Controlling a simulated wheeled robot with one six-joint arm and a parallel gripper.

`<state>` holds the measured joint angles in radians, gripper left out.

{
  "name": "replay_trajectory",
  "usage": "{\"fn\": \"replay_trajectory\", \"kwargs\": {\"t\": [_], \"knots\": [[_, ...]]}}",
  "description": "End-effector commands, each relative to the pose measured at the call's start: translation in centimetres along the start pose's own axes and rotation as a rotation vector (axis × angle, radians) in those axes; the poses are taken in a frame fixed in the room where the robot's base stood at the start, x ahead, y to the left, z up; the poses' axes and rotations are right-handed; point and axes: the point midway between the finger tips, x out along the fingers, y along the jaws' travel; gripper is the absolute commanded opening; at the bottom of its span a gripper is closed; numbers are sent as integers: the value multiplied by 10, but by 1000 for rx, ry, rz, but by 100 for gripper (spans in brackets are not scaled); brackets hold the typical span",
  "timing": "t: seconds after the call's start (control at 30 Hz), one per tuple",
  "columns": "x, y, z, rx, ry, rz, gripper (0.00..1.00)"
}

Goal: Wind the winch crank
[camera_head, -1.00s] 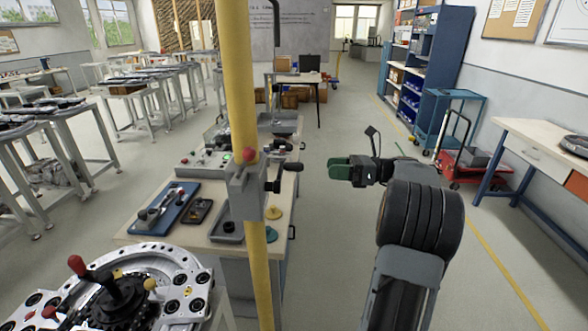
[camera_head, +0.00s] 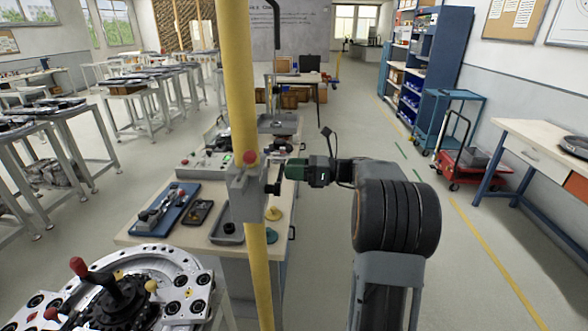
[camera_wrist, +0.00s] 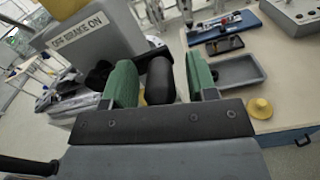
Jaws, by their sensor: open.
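The grey winch box (camera_head: 246,195) is fixed to the yellow post (camera_head: 241,100) in the head view. Its black crank (camera_head: 272,188) is on the box's right side. My gripper (camera_head: 293,169) comes from the right and covers the crank's handle there. In the wrist view the black handle (camera_wrist: 160,82) lies between the two green fingers of my gripper (camera_wrist: 163,80). The fingers are open, with a narrow gap visible on the handle's right. The winch box (camera_wrist: 98,38) carries a label about a brake, partly readable, in the wrist view.
A workbench (camera_head: 150,232) with a blue tray (camera_head: 163,208), a grey tray (camera_head: 227,233) and a control box (camera_head: 205,163) stands behind the post. A round metal machine (camera_head: 120,290) is at lower left. The floor right of my arm is clear up to the side table.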

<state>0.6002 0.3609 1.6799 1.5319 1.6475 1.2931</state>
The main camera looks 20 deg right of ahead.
Motion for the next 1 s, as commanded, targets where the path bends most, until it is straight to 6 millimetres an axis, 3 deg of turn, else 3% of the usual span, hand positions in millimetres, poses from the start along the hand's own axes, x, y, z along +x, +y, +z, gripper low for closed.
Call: {"fn": "replay_trajectory", "kwargs": {"t": [0.1,0.63,1.0], "knots": [[0,0,0,0,0,0,52],[0,0,0,0,0,0,2],[4,1,0,15,2,9,0]]}}
